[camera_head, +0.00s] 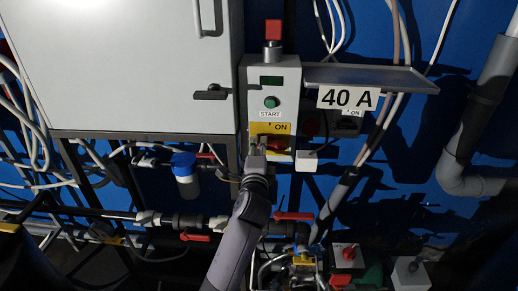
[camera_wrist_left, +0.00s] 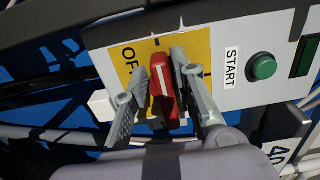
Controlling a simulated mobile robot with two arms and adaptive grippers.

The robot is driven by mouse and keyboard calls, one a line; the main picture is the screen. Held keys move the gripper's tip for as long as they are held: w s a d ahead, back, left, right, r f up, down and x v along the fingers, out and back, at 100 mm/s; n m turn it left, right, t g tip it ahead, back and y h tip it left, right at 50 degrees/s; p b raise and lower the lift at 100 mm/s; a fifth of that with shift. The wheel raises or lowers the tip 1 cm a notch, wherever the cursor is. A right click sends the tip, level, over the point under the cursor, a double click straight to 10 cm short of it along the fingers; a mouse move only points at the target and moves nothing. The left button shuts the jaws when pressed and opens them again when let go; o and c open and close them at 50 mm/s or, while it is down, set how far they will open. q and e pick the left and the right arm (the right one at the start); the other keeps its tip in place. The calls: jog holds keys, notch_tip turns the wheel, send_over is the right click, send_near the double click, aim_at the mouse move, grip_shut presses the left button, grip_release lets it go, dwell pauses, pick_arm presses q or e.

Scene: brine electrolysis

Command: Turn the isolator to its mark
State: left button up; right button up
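The isolator is a red handle (camera_wrist_left: 163,85) on a yellow plate (camera_wrist_left: 196,44) below the green START button (camera_head: 271,102). In the left wrist view, the handle's white line points up, close to the black tick at the plate's top edge. OFF is partly visible at the plate's left; ON shows on the plate in the head view (camera_head: 280,127). My left gripper (camera_wrist_left: 160,62) is open, its fingers on either side of the handle with small gaps. In the head view the left gripper (camera_head: 256,150) covers part of the plate. My right gripper is not in view.
A grey cabinet (camera_head: 130,65) stands left of the panel. A shelf (camera_head: 375,78) with a 40 A sign (camera_head: 347,98) juts out to the right. A white box (camera_head: 306,160) sits right of the plate. Pipes and red-handled valves (camera_head: 195,237) run below.

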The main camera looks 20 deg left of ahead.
pick_arm(q)
jog(key=shift+o, duration=0.8)
jog(key=v, duration=1.2)
jog(key=shift+r, duration=0.1)
